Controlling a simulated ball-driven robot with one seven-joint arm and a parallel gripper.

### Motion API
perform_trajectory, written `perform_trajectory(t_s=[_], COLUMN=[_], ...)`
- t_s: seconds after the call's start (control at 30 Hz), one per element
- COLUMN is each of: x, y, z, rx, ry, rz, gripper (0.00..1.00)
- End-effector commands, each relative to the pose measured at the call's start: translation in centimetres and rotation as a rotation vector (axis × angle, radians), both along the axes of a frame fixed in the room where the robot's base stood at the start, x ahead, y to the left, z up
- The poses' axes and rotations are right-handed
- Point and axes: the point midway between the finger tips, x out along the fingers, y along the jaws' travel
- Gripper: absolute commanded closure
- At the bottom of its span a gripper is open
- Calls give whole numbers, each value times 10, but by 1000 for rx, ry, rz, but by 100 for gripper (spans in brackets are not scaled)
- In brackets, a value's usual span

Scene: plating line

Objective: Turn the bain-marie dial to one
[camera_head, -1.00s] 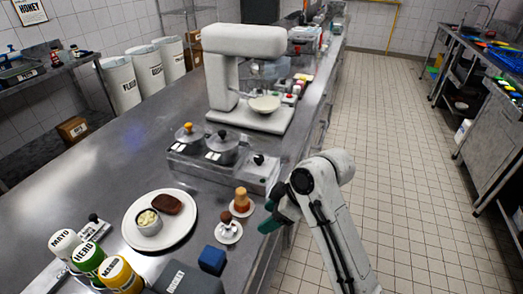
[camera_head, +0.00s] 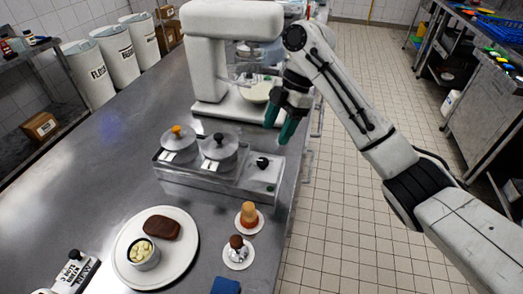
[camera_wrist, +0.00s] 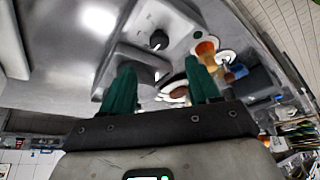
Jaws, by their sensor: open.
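The bain-marie (camera_head: 225,178) is a grey metal unit on the counter with two lidded pots. Its black dial (camera_head: 262,163) sits on the top panel at the right end, above a small green light. My gripper (camera_head: 282,128) hangs above and a little beyond the dial in the head view, apart from it, fingers pointing down. The dial also shows in the wrist view (camera_wrist: 158,40), ahead of my green fingers. My gripper is open and empty; the two fingers (camera_wrist: 160,85) stand apart in the wrist view. The dial's markings are too small to read.
A large white mixer (camera_head: 215,60) with a bowl stands close behind the bain-marie. Two small saucers with an orange-topped piece (camera_head: 249,213) and a brown-topped piece (camera_head: 237,243) stand in front. A white plate (camera_head: 185,262) with food lies nearer left. Open floor lies right.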

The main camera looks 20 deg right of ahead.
Motion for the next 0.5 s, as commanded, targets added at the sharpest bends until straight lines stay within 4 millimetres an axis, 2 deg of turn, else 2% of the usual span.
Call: perform_trajectory(t_s=[0.2, 0.5], x=[-3, -5], y=[17, 31], z=[-40, -75], rx=[4, 1], ry=[3, 1], rz=[1, -3], gripper=[39, 39])
